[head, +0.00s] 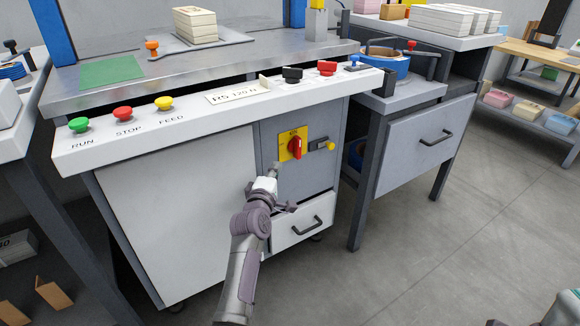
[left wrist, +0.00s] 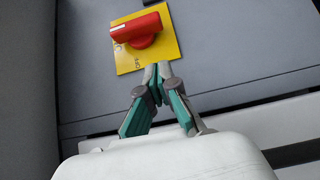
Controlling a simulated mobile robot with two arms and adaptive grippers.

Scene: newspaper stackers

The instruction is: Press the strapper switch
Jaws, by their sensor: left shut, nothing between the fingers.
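A red rotary switch (head: 296,147) sits on a yellow plate (head: 285,155) on the grey front panel of the strapping machine. The red knob (left wrist: 137,31) also shows in the left wrist view, tilted on its yellow plate (left wrist: 168,45). My left gripper (head: 274,170) is shut and empty, just below and left of the plate in the head view. In the left wrist view its fingertips (left wrist: 157,70) lie at the plate's lower edge; I cannot tell whether they touch.
Above, a white ledge carries green (head: 79,125), red (head: 122,113) and yellow (head: 164,103) buttons. A drawer (head: 303,221) is below. The floor (head: 430,250) at right is clear.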

